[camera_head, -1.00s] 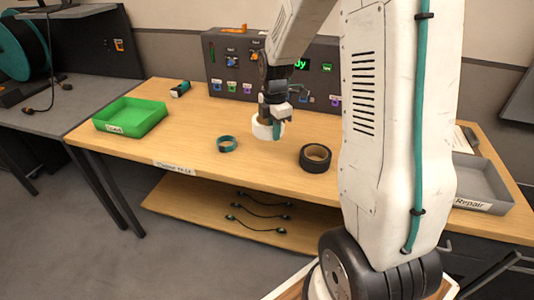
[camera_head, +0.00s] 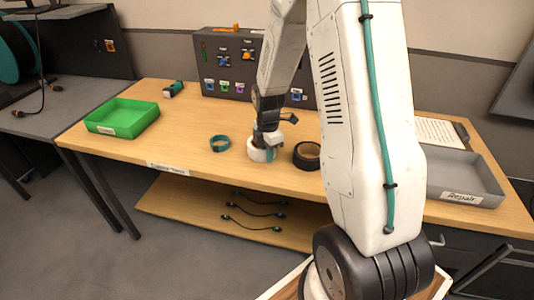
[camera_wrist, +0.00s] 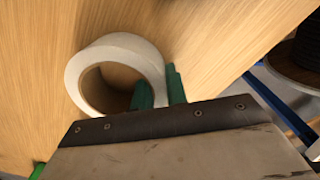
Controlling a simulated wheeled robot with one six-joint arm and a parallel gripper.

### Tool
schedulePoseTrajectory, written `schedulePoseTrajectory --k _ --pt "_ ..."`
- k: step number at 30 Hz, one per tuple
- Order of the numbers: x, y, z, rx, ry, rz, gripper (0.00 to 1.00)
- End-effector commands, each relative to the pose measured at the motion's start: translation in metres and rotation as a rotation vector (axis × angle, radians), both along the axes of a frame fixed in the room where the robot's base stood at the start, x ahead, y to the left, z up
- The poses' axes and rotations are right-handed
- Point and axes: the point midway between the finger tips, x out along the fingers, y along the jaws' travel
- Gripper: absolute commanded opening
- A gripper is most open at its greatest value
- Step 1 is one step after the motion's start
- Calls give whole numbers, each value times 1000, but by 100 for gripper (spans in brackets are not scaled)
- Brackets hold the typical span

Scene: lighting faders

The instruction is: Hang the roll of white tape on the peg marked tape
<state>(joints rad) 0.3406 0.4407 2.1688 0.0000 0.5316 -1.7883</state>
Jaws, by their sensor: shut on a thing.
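The roll of white tape (camera_head: 257,155) is near the front edge of the wooden table, between a teal ring and a black roll. My gripper (camera_head: 267,150) reaches down over it and is shut on its wall. In the wrist view, the white tape (camera_wrist: 92,60) shows its open hole, and the green fingertips of my gripper (camera_wrist: 158,92) sit one inside the hole and one outside the ring. I cannot tell whether the roll touches the table. I cannot make out a peg marked tape in either view.
The teal ring (camera_head: 220,149) lies left of the roll and the black roll (camera_head: 298,161) close on its right. A green tray (camera_head: 112,128) stands at the left, a grey Repair tray (camera_head: 430,186) at the right. A dark panel (camera_head: 208,56) stands behind, partly hidden by my arm.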

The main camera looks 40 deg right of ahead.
Motion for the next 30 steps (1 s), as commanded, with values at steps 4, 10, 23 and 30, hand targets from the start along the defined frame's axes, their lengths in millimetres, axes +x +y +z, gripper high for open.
schedulePoseTrajectory --k 4,10,23,30 --pt "0 0 -3 0 0 0 0" --pt "0 0 -4 0 0 0 36" --pt "1 0 20 -1 -4 0 36" --pt "1 1 60 -1 -3 1 36"
